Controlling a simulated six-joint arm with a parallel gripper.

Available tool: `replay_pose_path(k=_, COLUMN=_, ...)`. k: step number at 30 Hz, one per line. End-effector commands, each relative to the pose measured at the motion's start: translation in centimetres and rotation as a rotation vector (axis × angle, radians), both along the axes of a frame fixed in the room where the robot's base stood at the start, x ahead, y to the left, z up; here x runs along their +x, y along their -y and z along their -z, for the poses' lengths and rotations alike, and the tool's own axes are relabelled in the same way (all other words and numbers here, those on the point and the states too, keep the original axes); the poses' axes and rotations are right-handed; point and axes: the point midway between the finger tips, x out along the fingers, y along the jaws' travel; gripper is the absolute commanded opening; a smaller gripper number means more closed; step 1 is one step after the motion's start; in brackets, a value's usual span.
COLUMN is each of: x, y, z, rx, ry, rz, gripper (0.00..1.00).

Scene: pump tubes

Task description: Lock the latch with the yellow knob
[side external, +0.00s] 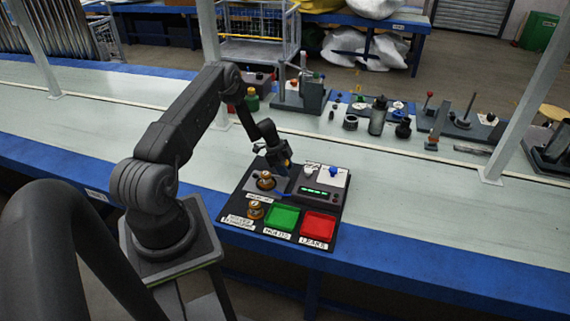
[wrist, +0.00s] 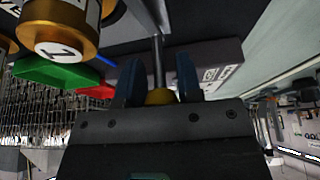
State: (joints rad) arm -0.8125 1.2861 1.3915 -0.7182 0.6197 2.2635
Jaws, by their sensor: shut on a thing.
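My gripper (side external: 284,168) is over the dark board (side external: 236,205) in the side view, at the left edge of the grey test unit. In the wrist view my gripper (wrist: 159,88) has its two blue-grey fingers on either side of the yellow knob (wrist: 159,97), shut on it. A thin metal rod (wrist: 158,62), apparently the latch lever, runs from the knob to the dark unit. The side view is too small to show the knob clearly, and whether the latch is locked cannot be told.
A brass pump part (side external: 266,181) sits in the fixture beside my gripper. Another brass part (side external: 255,211) stands near the green tray (side external: 282,217) and red tray (side external: 318,224). White (side external: 309,170) and blue (side external: 333,171) knobs are at the unit's back.

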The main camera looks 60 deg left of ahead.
Motion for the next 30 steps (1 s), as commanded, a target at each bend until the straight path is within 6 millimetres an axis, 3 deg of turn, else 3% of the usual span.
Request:
replay_pose_path(k=9, x=-1.0, y=1.1, z=-0.1, rx=0.002, ry=0.001, rz=0.139, gripper=0.0)
replay_pose_path(k=26, x=-1.4, y=1.5, z=-0.1, rx=0.0, ry=0.0, rz=0.174, gripper=0.0)
replay_pose_path(k=27, x=-1.4, y=1.5, z=-0.1, rx=-0.001, ry=-0.001, rz=0.175, gripper=0.34)
replay_pose_path(k=30, x=-1.4, y=1.5, z=-0.1, rx=-0.001, ry=-0.001, rz=0.174, gripper=0.43)
